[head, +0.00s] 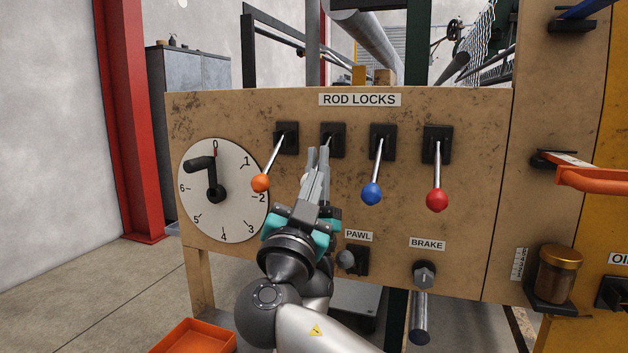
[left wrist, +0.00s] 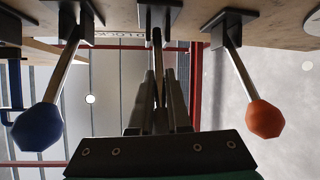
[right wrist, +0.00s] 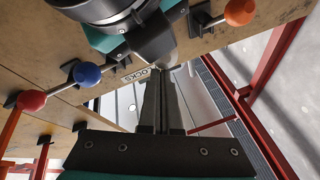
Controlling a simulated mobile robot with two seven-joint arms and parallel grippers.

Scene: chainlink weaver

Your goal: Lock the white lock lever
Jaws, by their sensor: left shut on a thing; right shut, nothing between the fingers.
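The white lock lever comes out of its dark mount (head: 333,138), between the orange and blue levers. Only a short bit of its shaft (left wrist: 157,38) shows clearly; its knob is mostly hidden by my fingers. My left gripper (head: 319,165) is in front of the panel, below that mount. In the left wrist view its fingers (left wrist: 158,95) are shut around the white lever. My right gripper (right wrist: 161,88) is shut and empty, close to my left gripper, which fills the top of the right wrist view. In the head view the two overlap, and the right fingers cannot be told apart.
The orange lever (head: 261,182) slants down to the left. The blue lever (head: 372,193) and red lever (head: 437,199) hang down on the right. A dial (head: 225,210) is left of them. Pawl (head: 347,259) and brake (head: 424,274) knobs sit lower. An orange handle (head: 590,180) juts out right.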

